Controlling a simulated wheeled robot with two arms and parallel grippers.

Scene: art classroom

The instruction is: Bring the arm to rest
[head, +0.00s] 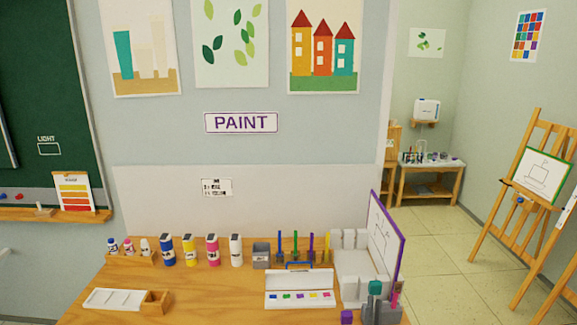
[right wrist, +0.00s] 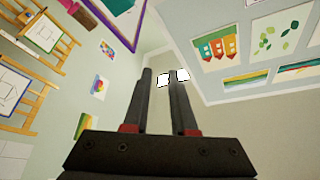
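My right gripper (right wrist: 160,75) shows in the right wrist view. Its two dark fingers stand a little apart, with red bands at their bases. A gap shows between them and nothing is held there. Two small white patches appear near the fingertips; I cannot tell what they are. I cannot make out either gripper in the head view. The wooden table (head: 215,300) with the paint things stands in front of me, and no arm shows over it.
Paint bottles (head: 190,250), a grey cup (head: 261,256), an open white paint box (head: 299,290), a white tray (head: 115,299) and a purple-framed board (head: 385,240) stand on the table. Easels (head: 530,190) stand at right. Open floor (head: 440,250) lies between.

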